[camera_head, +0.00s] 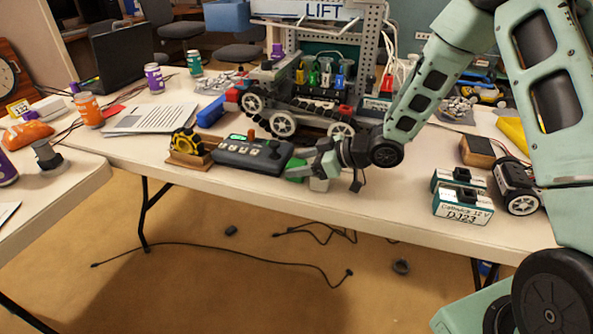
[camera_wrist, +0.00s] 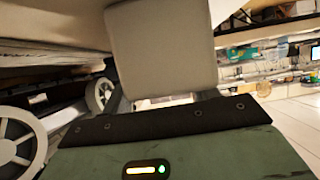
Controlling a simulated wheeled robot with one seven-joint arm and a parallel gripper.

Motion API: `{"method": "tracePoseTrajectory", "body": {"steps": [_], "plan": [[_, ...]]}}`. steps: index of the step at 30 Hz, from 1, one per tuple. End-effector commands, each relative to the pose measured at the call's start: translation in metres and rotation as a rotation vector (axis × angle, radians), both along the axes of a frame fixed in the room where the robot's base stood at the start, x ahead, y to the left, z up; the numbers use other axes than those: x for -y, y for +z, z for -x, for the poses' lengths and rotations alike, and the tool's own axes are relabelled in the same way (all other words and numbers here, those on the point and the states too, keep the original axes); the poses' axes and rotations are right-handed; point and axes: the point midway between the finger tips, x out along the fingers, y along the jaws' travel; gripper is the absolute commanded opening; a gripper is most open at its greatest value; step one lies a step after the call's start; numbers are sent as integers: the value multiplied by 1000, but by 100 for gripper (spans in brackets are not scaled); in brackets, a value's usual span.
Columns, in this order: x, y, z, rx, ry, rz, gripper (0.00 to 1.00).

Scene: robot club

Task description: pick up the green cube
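The green cube (camera_head: 296,164) is on the white table in the head view, just right of a dark controller box, and is partly covered by my gripper. My gripper (camera_head: 308,172) reaches in from the right, low over the table, with its fingertips at the cube. A pale grey block-like shape (camera_head: 319,184) shows just below it; I cannot tell whether it is a finger or a separate block. In the wrist view a large grey shape fills the upper middle, and the green cube cannot be made out. Whether the fingers are closed on the cube is unclear.
A wheeled robot (camera_head: 300,112) stands behind. Battery boxes (camera_head: 462,205) are at the right. The table's front edge is near.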

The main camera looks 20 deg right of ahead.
Motion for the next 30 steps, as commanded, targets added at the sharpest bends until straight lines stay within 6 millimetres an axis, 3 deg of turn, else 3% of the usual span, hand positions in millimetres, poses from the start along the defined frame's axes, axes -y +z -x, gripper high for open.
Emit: {"method": "tracePoseTrajectory", "body": {"steps": [1,4,14,30], "plan": [[0,0,0,0,0,0,44],[0,0,0,0,0,0,18],[0,4,0,1,0,0,18],[0,93,0,2,0,1,18]]}}
